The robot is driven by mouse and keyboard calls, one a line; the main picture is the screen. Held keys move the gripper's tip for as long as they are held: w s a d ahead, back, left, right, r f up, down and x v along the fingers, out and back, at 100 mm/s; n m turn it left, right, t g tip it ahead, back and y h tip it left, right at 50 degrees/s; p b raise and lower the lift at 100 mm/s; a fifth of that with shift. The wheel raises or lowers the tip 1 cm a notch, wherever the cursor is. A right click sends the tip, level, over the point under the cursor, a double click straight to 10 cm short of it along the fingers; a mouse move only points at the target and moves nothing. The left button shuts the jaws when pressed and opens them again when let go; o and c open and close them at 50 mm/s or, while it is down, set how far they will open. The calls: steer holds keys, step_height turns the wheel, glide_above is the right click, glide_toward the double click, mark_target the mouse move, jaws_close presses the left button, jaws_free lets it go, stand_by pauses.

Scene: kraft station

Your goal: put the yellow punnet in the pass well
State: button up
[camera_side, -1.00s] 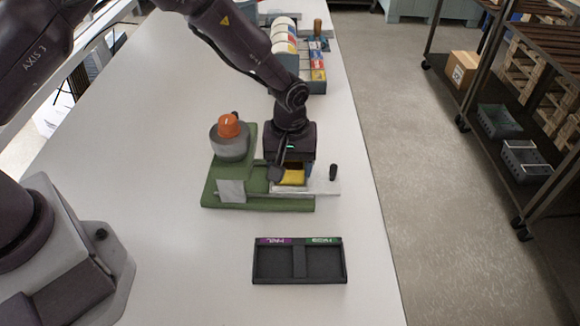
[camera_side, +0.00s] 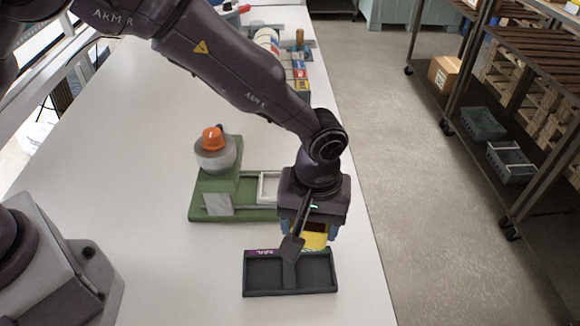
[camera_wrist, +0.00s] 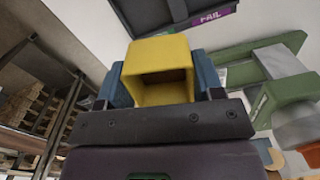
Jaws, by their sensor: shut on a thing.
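The yellow punnet (camera_side: 313,241) is held between the blue fingers of my gripper (camera_side: 312,232), which is shut on it. In the wrist view the punnet (camera_wrist: 155,50) sits between both fingers, its hollow side partly visible. In the side view it appears at the far edge of the black two-well tray (camera_side: 290,294), overlapping the right part of the rim. The pass well, the right compartment (camera_side: 317,272), looks empty. The left compartment (camera_side: 264,274), by the purple fail label, is also empty. The exact height cannot be told.
The green fixture (camera_side: 235,213) with an orange-topped grey cylinder (camera_side: 214,145) stands behind and left of the tray. A white-rimmed holder (camera_side: 268,187) on it is partly hidden by my gripper. Coloured boxes (camera_side: 297,75) stand farther back. The table's right edge is close by.

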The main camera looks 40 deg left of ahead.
steer(key=s+d+f, duration=0.1)
steer(key=s+d, duration=0.1)
steer(key=n, duration=0.2)
glide_above(314, 276)
steer(key=shift+f, duration=2.95)
steer(key=shift+f, duration=0.7)
steer(key=o, duration=1)
step_height(314, 276, up, 8)
